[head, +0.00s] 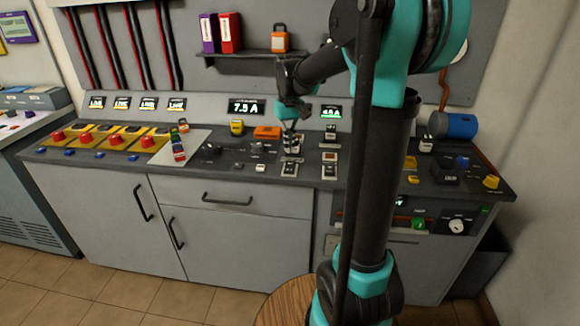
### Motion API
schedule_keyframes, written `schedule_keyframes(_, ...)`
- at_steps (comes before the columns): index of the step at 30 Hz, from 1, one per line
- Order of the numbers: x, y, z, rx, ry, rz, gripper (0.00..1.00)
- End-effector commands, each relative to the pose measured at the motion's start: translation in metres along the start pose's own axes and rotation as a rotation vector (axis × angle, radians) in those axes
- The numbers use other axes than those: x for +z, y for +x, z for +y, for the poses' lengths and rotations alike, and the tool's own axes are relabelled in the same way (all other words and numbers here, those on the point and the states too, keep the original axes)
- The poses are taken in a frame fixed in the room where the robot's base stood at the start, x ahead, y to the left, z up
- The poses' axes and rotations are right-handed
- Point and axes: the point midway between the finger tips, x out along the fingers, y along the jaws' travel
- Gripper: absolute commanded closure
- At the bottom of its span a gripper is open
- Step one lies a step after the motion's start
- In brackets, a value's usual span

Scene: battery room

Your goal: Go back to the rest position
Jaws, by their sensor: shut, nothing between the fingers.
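My gripper (291,141) is at the end of my arm, pointing down just above the dark bench top (222,169). It is shut and empty. It is over or very close to a small switch block (290,168) on the bench; I cannot tell whether it touches it. My teal and black arm stands in front of the right half of the bench and hides part of it.
A second switch block (329,170) is to the right. An orange box (267,132) and a yellow meter (237,127) stand left of my gripper. A shelf (250,53) holds binders behind. A blue cylinder (460,126) lies at right. A round wooden top (285,303) is in front.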

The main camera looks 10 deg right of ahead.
Motion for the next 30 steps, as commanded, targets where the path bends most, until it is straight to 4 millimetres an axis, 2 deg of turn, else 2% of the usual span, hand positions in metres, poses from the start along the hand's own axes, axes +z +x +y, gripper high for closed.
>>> schedule_keyframes(8,0.002,0.001,0.0,0.0,0.002,0.003,1.0)
schedule_keyframes(11,0.015,0.008,0.001,0.002,0.014,0.022,1.0)
schedule_keyframes(14,0.042,0.025,0.002,0.007,0.039,0.066,1.0)
schedule_keyframes(24,0.172,0.111,-0.001,0.028,0.161,0.28,1.0)
schedule_keyframes(27,0.199,0.13,-0.003,0.032,0.186,0.326,1.0)
schedule_keyframes(30,0.215,0.142,-0.005,0.034,0.201,0.355,1.0)
